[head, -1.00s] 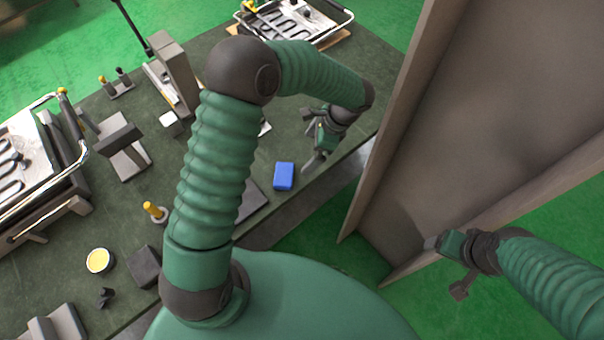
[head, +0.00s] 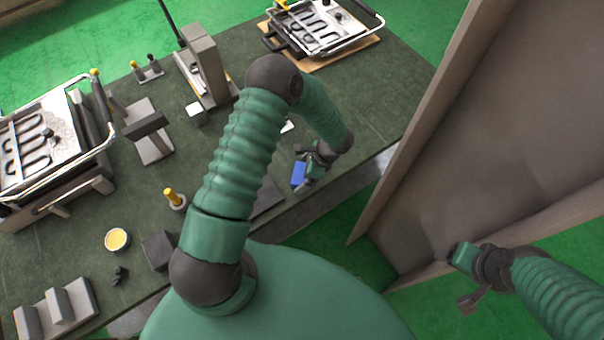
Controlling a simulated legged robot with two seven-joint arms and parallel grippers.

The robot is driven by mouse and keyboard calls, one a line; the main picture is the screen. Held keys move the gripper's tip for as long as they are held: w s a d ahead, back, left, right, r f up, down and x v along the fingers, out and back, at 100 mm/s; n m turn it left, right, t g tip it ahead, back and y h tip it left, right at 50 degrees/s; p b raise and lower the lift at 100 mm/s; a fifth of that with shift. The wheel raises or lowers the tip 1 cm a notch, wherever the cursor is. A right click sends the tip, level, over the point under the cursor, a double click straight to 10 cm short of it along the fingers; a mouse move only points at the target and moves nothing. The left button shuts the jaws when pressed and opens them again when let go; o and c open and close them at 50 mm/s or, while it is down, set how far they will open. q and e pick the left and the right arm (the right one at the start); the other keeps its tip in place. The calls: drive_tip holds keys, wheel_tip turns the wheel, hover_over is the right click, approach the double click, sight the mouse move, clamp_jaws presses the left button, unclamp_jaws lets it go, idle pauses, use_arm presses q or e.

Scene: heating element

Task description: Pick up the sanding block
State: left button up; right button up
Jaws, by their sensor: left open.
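The blue block (head: 298,174), which I take to be the sanding block, lies on the dark green table near its front edge, in the head view. My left gripper (head: 306,179) is open and right at the block, with its fingers low around or beside it. The gripper covers the block's right side, and I cannot tell whether the fingers touch it. My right gripper (head: 462,278) is off to the right, beside the grey-brown panel and away from the block.
The dark green table (head: 225,150) holds a grey plate (head: 268,197) left of the block, a dark block (head: 159,250) and a yellow-topped tin (head: 117,239). Metal heating units stand at the left (head: 45,140) and back (head: 322,27). A tall panel (head: 480,130) stands at the right.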

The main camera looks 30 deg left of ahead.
sight(299, 172)
use_arm(q)
drive_tip(key=shift+c, duration=1.3)
drive_tip(key=c, duration=1.1)
drive_tip(key=shift+r, duration=0.1)
drive_tip(key=shift+r, duration=0.6)
wheel_tip(299, 172, up, 2)
drive_tip(key=shift+r+b, duration=0.1)
drive_tip(key=shift+b, duration=0.35)
drive_tip(key=s+d+b, duration=0.1)
drive_tip(key=s+d, duration=0.1)
drive_tip(key=s, duration=0.2)
drive_tip(key=s+d+r+b, duration=0.1)
drive_tip(key=s+d, duration=0.2)
drive_tip(key=s, duration=0.2)
drive_tip(key=s+d+b, duration=0.1)
drive_tip(key=s+d, duration=0.2)
drive_tip(key=s, duration=0.1)
drive_tip(key=shift+s+d+r, duration=0.2)
drive_tip(key=shift+s+r, duration=0.05)
drive_tip(key=shift+s, duration=0.15)
